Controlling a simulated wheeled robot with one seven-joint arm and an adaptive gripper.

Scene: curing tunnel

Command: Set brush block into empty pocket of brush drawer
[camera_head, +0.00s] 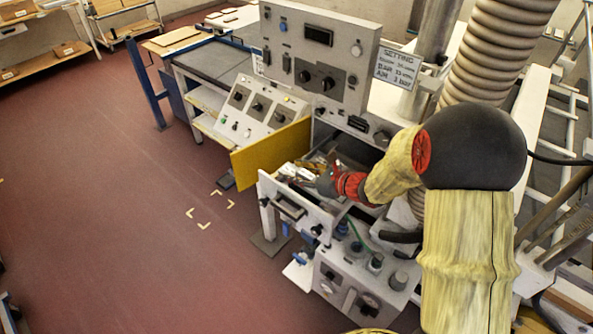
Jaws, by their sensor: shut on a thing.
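The brush drawer (287,209) is pulled out from the grey machine, its pale front with a dark handle facing the lower left. Several small pale and brownish pieces lie inside it, too small to tell apart. My gripper (322,182) is low over the drawer, at the end of my yellow-sleeved arm, which reaches in from the right. The gripper is shut on the brush block, which is too small and too covered to make out. The empty pocket cannot be told apart from the filled ones.
A yellow door panel (270,153) stands open just behind the drawer. A sloped control panel (262,108) and an upright panel (318,55) rise beyond it. A lower control box (358,290) stands below the drawer on the near side. The red floor (130,200) to the left is largely clear.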

